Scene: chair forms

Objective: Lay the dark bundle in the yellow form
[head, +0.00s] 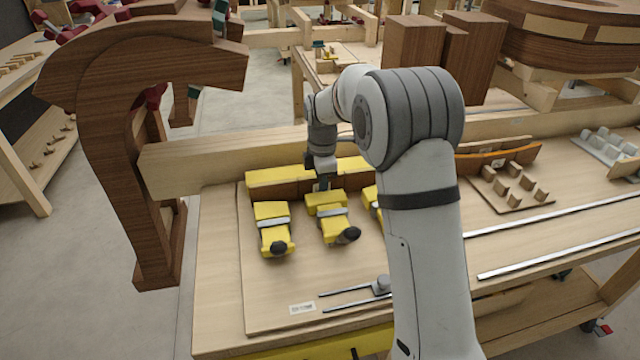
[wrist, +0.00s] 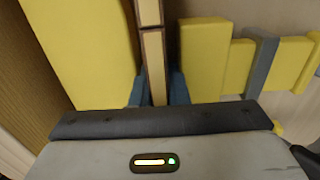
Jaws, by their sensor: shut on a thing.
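The yellow form (head: 272,178) has a long back part on the bench, with yellow clamp blocks (head: 270,215) in front of it. The dark bundle (head: 292,189) is a brown strip lying along the front of the back part. In the wrist view the bundle (wrist: 152,55) shows a pale top edge with dark sides, between the yellow back (wrist: 80,45) and a yellow block (wrist: 204,58). My gripper (head: 323,185) points down at the form. Its blue fingers (wrist: 156,90) are shut on the bundle, one on each side. Whether the bundle rests on the board is hidden.
A large dark curved wooden piece (head: 110,110) stands at the left, with a pale beam (head: 230,162) behind the form. A peg board (head: 512,188) and metal rails (head: 560,220) lie to the right. My arm hides the form's right part.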

